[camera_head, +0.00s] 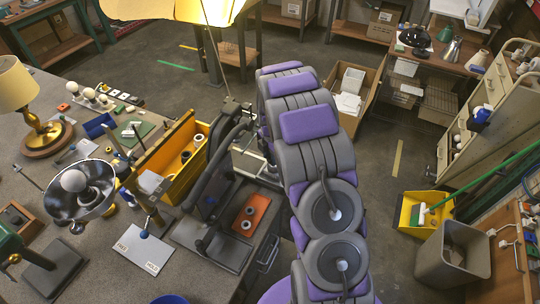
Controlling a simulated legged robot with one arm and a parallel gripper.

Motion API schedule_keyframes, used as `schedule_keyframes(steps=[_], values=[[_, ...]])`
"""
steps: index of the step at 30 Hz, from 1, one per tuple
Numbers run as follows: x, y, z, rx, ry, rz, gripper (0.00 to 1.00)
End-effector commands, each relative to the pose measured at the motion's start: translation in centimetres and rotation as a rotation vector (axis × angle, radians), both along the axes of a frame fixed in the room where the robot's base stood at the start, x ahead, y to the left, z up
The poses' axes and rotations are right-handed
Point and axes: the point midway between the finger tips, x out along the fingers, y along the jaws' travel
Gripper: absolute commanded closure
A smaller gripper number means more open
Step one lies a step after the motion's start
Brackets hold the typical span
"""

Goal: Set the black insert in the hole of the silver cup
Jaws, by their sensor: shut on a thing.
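My dark gripper (212,203) is over the dark work plate (232,252) near the table's right edge. It is shut on a small dark piece, which seems to be the black insert; the jaws hide most of it. I cannot make out the silver cup for sure, and its hole does not show. An orange tray (262,203) with small pale-and-black ring parts (249,211) lies on the plate, just right of the gripper.
A yellow bin (158,166) with black rings stands behind and left of the gripper. A silver clamp block (151,184), a shiny lamp reflector (88,205) with a bulb and a brass lamp (42,136) stand left.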

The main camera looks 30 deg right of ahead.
Motion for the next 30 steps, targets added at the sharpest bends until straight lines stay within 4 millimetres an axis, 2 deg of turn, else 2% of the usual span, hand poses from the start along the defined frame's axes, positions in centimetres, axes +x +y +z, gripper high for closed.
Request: schedule_keyframes(steps=[14, 30], values=[[0.0, 1.2, 0.1, -0.007, -0.001, -0.001, 0.94], [-0.1, 0.0, 0.0, -0.001, 0.000, -0.002, 0.94]])
